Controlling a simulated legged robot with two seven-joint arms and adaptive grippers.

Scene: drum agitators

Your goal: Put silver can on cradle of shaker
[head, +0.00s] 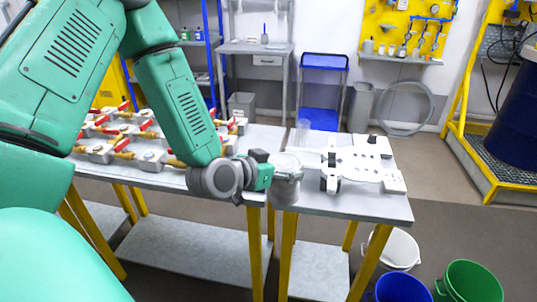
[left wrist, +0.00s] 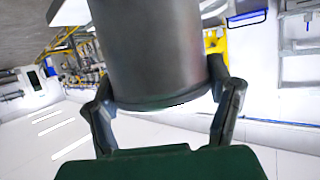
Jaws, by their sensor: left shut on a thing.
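The silver can (head: 286,184) is upright in the head view, in front of the gap between the two tables. My left gripper (head: 272,174) is shut on its side. In the left wrist view the can's grey body (left wrist: 150,50) fills the top middle, with one finger of my left gripper (left wrist: 162,80) on each side. The white shaker (head: 358,163) lies on the right table, just right of the can and apart from it. I cannot clearly make out its cradle. My right gripper is not in view.
The right table (head: 365,208) has bare grey surface along its front. Red-handled valves (head: 125,135) crowd the left table. A clear cup (head: 303,127) stands behind the can. White, blue (head: 402,288) and green buckets (head: 470,283) stand on the floor at the front right.

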